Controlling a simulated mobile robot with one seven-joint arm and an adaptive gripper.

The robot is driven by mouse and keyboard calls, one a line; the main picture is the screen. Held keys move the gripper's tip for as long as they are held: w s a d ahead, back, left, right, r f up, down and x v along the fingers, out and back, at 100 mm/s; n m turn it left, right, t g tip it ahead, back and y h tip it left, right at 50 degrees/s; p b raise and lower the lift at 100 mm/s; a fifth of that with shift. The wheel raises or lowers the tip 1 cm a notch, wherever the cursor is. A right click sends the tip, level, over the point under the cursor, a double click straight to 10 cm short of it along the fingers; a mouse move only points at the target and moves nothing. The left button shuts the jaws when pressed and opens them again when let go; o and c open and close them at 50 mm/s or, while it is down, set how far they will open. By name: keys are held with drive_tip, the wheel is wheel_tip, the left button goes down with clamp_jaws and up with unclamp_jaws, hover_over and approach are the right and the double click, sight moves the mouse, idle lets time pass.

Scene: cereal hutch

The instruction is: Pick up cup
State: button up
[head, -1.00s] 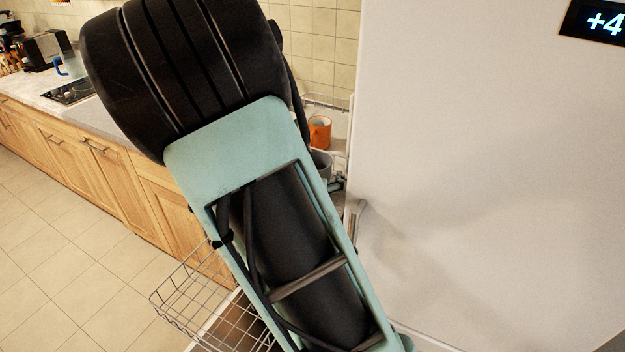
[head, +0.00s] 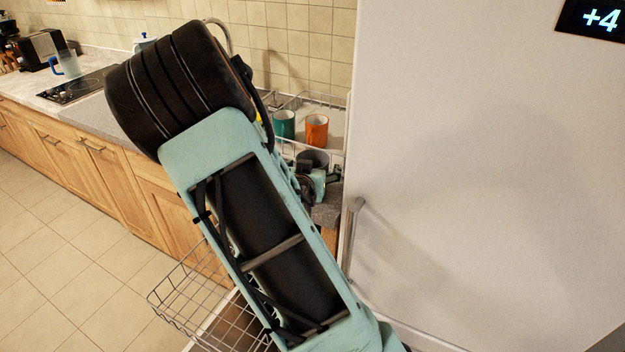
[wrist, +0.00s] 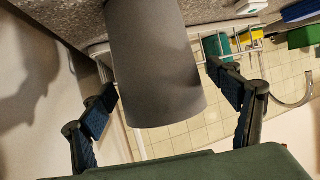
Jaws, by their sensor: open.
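A dark grey cup (head: 313,158) stands near the counter's edge beside the white panel, partly hidden by my gripper (head: 317,183). In the wrist view the grey cup (wrist: 155,65) fills the upper middle. My gripper (wrist: 163,85) is open, with one finger on each side of the cup and visible gaps between. An orange mug (head: 317,130) and a green mug (head: 284,124) stand behind the grey cup. The green mug also shows in the wrist view (wrist: 216,47).
A wire dish rack (head: 335,148) surrounds the mugs. A tall white panel with a handle (head: 352,232) stands close on the right. A pulled-out wire basket (head: 200,300) is below the counter (head: 110,120). A blue-handled jug (head: 68,65) is far left.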

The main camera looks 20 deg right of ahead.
drive_tip(key=c, duration=1.2)
drive_tip(key=shift+c, duration=0.5)
drive_tip(key=shift+r, duration=0.1)
